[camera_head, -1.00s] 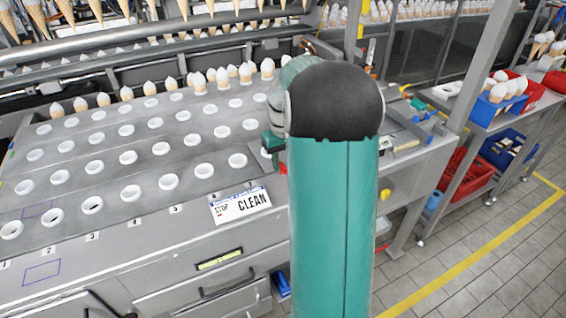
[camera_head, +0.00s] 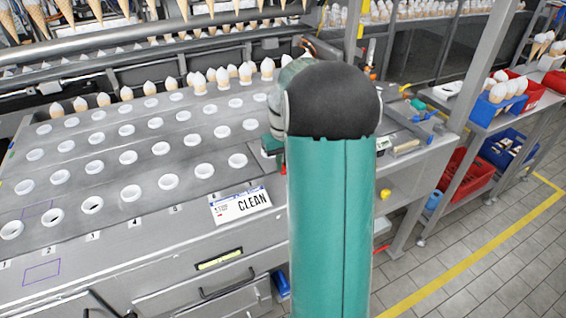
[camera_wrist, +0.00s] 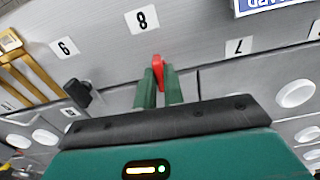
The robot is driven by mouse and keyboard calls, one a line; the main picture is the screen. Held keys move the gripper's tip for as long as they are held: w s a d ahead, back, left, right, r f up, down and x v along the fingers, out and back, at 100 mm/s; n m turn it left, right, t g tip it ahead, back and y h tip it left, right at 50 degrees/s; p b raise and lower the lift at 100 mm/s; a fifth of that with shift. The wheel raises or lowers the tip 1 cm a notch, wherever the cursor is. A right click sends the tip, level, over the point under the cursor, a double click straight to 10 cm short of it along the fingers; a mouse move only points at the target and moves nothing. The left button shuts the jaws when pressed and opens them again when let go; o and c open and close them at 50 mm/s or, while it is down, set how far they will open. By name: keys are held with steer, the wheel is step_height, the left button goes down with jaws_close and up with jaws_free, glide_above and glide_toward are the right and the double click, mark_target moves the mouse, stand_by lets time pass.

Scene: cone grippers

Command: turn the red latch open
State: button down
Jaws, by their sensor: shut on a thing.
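The red latch (camera_wrist: 158,62) shows in the wrist view between the tips of my green fingers, below the label "8" on the grey metal surface. My gripper (camera_wrist: 158,74) is shut on the latch, one finger on each side.
The grey machine top (camera_head: 110,200) has rows of white-rimmed holes, with cones along its back. A "CLEAN" sign (camera_head: 240,204) lies at its front edge. In the wrist view, a black knob (camera_wrist: 76,92) and a brass-coloured frame (camera_wrist: 28,62) are to the left. A shelf with bins stands right.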

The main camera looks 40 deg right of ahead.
steer(key=m, duration=0.8)
steer(key=shift+m, duration=0.3)
steer(key=m, duration=0.4)
steer(key=shift+m, duration=2.3)
steer(key=shift+r, duration=0.1)
steer(key=c, duration=1.5)
jaws_free()
